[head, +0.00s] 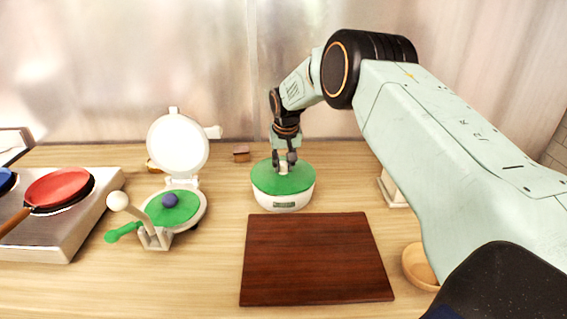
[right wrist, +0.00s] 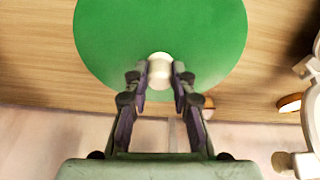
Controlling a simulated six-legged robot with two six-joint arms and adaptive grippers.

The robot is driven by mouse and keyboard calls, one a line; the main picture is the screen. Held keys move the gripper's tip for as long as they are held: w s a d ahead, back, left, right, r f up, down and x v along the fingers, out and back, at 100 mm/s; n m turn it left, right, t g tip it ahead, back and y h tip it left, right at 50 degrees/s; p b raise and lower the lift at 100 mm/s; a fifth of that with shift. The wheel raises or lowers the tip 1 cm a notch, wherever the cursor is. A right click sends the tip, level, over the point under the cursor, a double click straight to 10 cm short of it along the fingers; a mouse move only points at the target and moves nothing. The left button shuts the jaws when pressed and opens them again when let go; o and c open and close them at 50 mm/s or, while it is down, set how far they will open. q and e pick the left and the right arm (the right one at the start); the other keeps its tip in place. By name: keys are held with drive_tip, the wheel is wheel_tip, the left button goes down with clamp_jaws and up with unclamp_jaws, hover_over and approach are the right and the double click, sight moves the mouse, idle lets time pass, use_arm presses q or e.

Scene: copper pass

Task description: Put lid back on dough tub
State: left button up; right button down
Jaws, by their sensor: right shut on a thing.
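The dough tub (head: 284,203) is a white round container with a small dark label, standing behind the wooden board. The green lid (head: 264,180) with a pale knob lies over the tub's top, and looks level and seated or nearly so; I cannot tell whether a gap is left under it. My right gripper (head: 284,165) comes down from above, shut on the lid's knob. In the right wrist view the fingers (right wrist: 160,82) close around the white knob (right wrist: 160,66) at the edge of the green disc (right wrist: 160,25). My left gripper is not in view.
A dark wooden board (head: 316,260) lies in front of the tub. A white press (head: 178,145) stands open at left, with a blue ball (head: 169,200) on its green plate. A stove (head: 60,235) holds a red pan (head: 58,188). A wooden bowl (head: 418,268) sits at right.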

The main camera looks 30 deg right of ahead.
drive_tip(key=c, duration=1)
unclamp_jaws()
drive_tip(key=shift+c, duration=0.2)
drive_tip(key=o, duration=0.5)
drive_tip(key=shift+c, duration=0.2)
drive_tip(key=shift+r, duration=0.15)
drive_tip(key=shift+r+p, duration=2.8)
drive_tip(key=shift+r, duration=0.6)
clamp_jaws()
